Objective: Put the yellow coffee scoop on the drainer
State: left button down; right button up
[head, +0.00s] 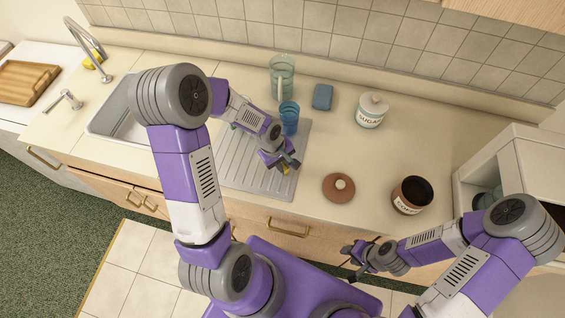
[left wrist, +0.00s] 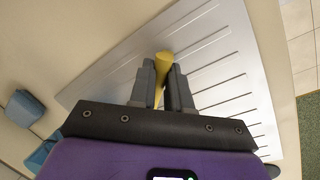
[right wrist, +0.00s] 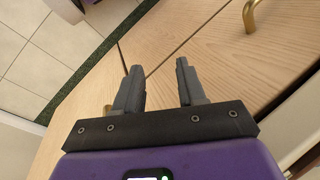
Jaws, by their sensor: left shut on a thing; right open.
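The yellow coffee scoop (left wrist: 163,62) is between the fingers of my left gripper (left wrist: 165,85), which is shut on it. In the head view my left gripper (head: 287,162) is over the right part of the grey ridged drainer (head: 238,172), and a bit of the yellow scoop (head: 286,169) shows below it. The drainer (left wrist: 215,60) fills much of the left wrist view behind the scoop. Whether the scoop touches the drainer I cannot tell. My right gripper (head: 353,262) is open and empty in front of the counter; its fingers (right wrist: 155,85) show against the cabinet doors.
A blue cup (head: 289,116) stands at the drainer's back right, near a glass jug (head: 281,75). A blue sponge-like block (head: 322,97), sugar jar (head: 371,110), brown lid (head: 339,187) and open coffee jar (head: 411,195) are to the right. The sink (head: 112,117) is left.

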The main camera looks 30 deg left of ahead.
pick_arm(q)
jog(key=c, duration=1.1)
grip_release()
jog(key=shift+r, duration=0.1)
jog(key=shift+a+r+p, duration=0.1)
jog(key=shift+r+p, duration=0.2)
jog(key=shift+r, duration=0.05)
jog(key=p+v, duration=0.1)
jog(key=v, duration=1)
jog(key=shift+s+r+p, duration=0.1)
jog(key=shift+r+p, duration=0.05)
jog(key=shift+p, duration=0.15)
